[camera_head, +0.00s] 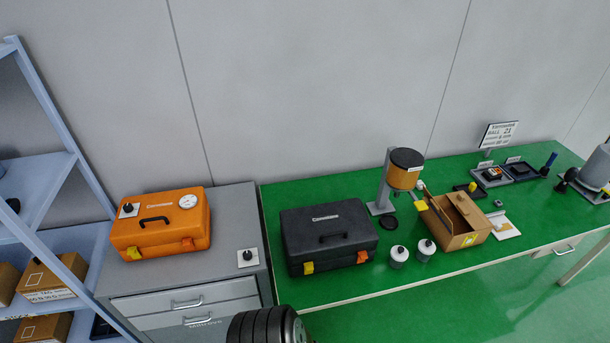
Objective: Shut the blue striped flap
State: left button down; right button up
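An open brown cardboard box (467,240) stands on the green table, right of the middle of the view. One of its flaps is raised at the back, and its inside looks dark. A small yellow piece shows at its left edge. I cannot make out blue stripes on any flap at this size. Neither my left nor my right gripper is in view.
The green table (340,290) also holds a black toolbox (328,236), two white-bodied bottles (398,257) and an orange dispenser (404,172) beside the box. An orange case (160,229) sits on a grey cabinet (228,215). Blue shelving (60,170) stands left. The table's front strip is mostly clear.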

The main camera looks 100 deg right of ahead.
aim_at(428, 200)
jog(key=z, duration=4.35)
